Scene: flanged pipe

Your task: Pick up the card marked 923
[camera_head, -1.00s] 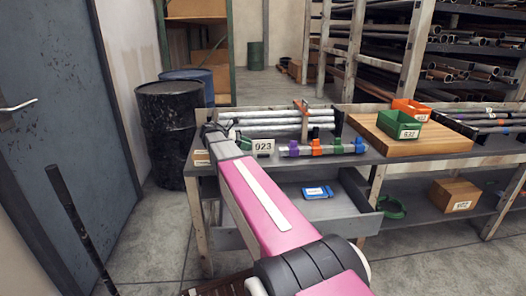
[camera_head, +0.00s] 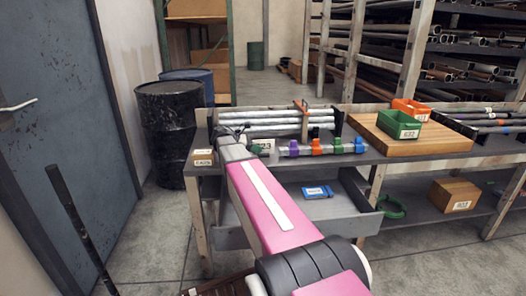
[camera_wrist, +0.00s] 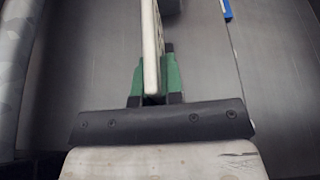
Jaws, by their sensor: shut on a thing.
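The card marked 923 (camera_head: 265,143) is a pale card at the front of the workbench in the head view. Its left part is hidden by my arm and only "23" reads. In the wrist view the card (camera_wrist: 152,40) shows edge-on as a thin cream strip. My gripper (camera_wrist: 157,78) has green fingers, one on each side of the card, and is shut on it. In the head view, my gripper is mostly hidden behind my own pink arm. Whether the card touches the bench cannot be told.
Grey pipes (camera_head: 290,123) lie behind the card. A pipe with coloured fittings (camera_head: 316,149) is at its right. A small labelled box (camera_head: 203,158) stands left of my arm. A wooden board (camera_head: 440,139) bears green (camera_head: 408,127) and orange (camera_head: 417,108) bins. An open drawer (camera_head: 300,207) hangs below.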

